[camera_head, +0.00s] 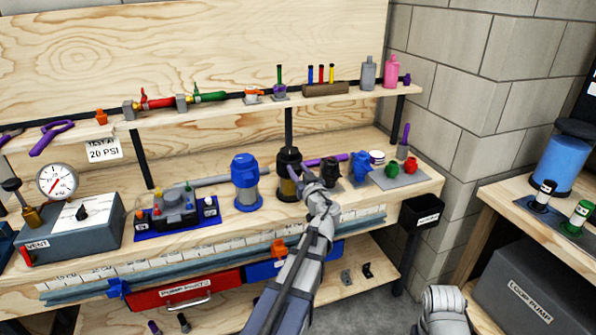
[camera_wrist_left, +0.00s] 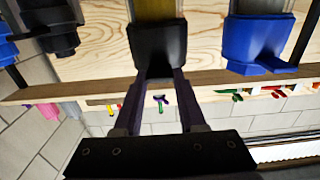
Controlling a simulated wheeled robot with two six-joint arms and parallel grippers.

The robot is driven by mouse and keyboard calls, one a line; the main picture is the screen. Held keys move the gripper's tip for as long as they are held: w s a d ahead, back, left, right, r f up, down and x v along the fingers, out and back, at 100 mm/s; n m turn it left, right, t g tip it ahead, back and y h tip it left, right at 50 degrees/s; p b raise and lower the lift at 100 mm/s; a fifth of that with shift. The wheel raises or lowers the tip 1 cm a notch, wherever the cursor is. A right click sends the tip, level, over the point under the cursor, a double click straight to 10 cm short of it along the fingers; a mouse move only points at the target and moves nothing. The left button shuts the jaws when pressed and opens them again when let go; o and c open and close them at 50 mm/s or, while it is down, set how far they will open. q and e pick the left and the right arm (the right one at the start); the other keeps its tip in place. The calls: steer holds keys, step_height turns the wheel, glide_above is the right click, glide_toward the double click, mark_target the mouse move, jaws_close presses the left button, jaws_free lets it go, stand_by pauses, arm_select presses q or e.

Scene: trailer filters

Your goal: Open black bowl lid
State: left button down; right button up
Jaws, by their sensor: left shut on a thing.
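The black-lidded filter (camera_head: 288,160) stands on the workbench, with a black lid on top of an amber bowl. It also shows upside down in the wrist view, with its black lid (camera_wrist_left: 160,42) in the middle and the amber bowl (camera_wrist_left: 153,9) at the edge. My left gripper (camera_head: 302,178) reaches it from the front right. In the wrist view the left gripper's fingers (camera_wrist_left: 159,76) are shut on the black lid, one on each side. The lid looks seated on the bowl. My right gripper is not in view.
A blue-lidded filter (camera_head: 246,180) stands just left of it. Darker filter parts (camera_head: 331,171) and a blue part (camera_head: 361,167) stand close on the right. A shelf (camera_head: 270,103) with small tools runs above. A gauge box (camera_head: 75,228) is at left.

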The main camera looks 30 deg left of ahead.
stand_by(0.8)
